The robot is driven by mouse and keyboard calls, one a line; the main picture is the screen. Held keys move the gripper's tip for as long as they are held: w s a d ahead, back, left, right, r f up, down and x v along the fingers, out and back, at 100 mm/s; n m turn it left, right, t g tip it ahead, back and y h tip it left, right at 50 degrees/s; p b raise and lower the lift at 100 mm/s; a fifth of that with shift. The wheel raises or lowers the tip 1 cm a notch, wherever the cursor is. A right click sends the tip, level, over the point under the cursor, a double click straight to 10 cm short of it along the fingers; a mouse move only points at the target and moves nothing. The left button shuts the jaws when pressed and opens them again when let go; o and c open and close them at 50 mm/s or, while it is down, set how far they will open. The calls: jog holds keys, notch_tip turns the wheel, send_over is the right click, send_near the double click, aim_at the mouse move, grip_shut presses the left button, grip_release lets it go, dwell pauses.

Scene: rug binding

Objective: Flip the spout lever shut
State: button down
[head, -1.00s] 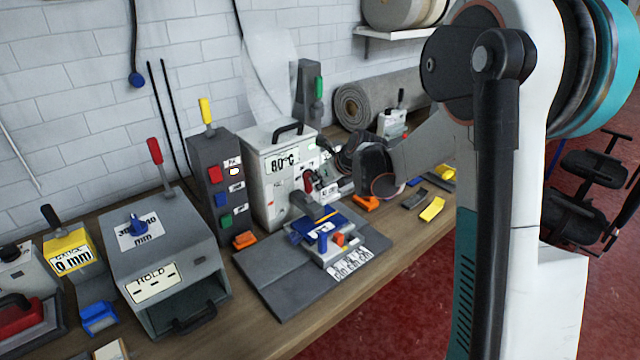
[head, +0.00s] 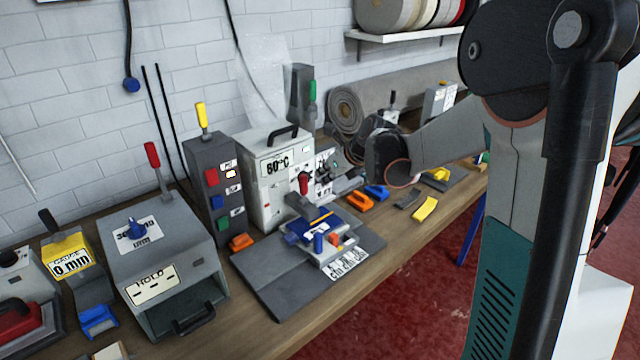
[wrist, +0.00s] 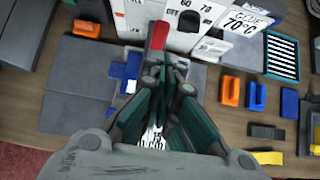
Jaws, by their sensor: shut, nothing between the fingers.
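I cannot tell whether the fingertips touch the lever.
A blue-and-white fixture (head: 318,232) sits on the grey board (head: 268,275) below the spout. Orange (head: 360,201), blue (head: 377,192) and yellow (head: 425,208) pieces lie to the right. A switch tower (head: 212,185) stands left of the pot. A rolled rug (head: 345,108) lies behind.

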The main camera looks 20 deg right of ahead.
jog(key=shift+s+d+r+p, duration=0.15)
jog(key=shift+s+r, duration=0.25)
jog(key=shift+r, duration=0.75)
jog(key=shift+s+r+p, duration=0.2)
jog(key=shift+s+r, duration=0.15)
jog(key=shift+r, duration=0.8)
